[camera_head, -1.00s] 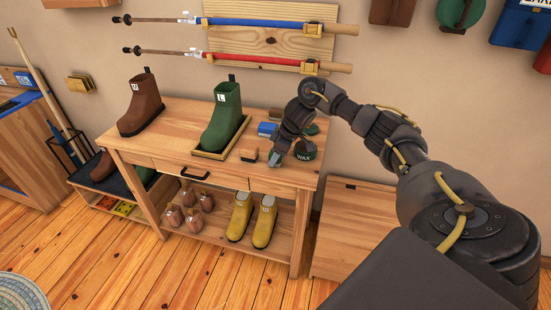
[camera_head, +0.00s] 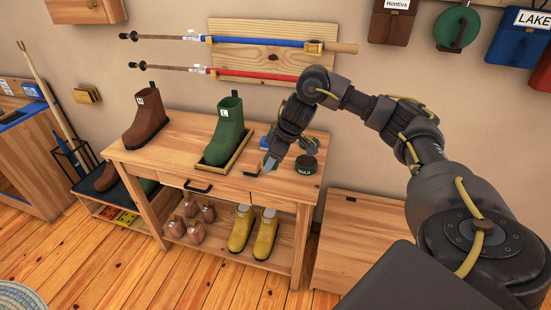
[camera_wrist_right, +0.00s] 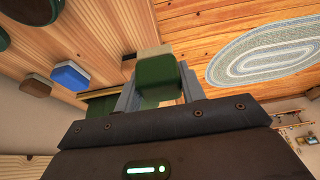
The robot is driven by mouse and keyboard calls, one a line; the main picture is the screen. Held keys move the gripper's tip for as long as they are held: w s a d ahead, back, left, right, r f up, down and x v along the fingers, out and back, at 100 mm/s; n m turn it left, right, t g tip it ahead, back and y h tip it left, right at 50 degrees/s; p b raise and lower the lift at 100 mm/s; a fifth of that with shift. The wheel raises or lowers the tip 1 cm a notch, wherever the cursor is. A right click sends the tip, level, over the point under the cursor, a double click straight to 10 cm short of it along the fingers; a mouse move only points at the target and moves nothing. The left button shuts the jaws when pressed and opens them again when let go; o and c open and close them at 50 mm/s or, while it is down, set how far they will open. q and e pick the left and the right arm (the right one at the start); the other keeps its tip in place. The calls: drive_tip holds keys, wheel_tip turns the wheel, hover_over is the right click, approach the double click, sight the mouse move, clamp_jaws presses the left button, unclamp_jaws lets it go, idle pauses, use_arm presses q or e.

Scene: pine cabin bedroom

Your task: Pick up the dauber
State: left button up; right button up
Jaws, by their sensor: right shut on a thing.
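The dauber, a small piece with a green block-shaped end (camera_wrist_right: 157,78), sits between the fingers of my right gripper (camera_wrist_right: 160,92) in the wrist view. The gripper is shut on it. In the head view my right gripper (camera_head: 270,165) is over the front right part of the workbench (camera_head: 180,160), just left of the dark wax tin (camera_head: 305,165). The dauber is small there and mostly hidden by the fingers. I cannot tell whether it is clear of the bench top. My left gripper is not in view.
A green boot (camera_head: 224,135) on a tray and a brown boot (camera_head: 145,118) stand left on the bench. A blue block (camera_wrist_right: 70,75) and a brown block (camera_wrist_right: 37,85) lie near the gripper. Yellow boots (camera_head: 265,235) stand below.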

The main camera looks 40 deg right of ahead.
drive_tip(key=s+a+r+p, duration=0.1)
drive_tip(key=s+a+r, duration=0.1)
drive_tip(key=s+a, duration=0.2)
drive_tip(key=shift+a+r, duration=0.4)
drive_tip(key=shift+a, duration=0.35)
drive_tip(key=o, duration=0.4)
drive_tip(key=shift+c, duration=1.4)
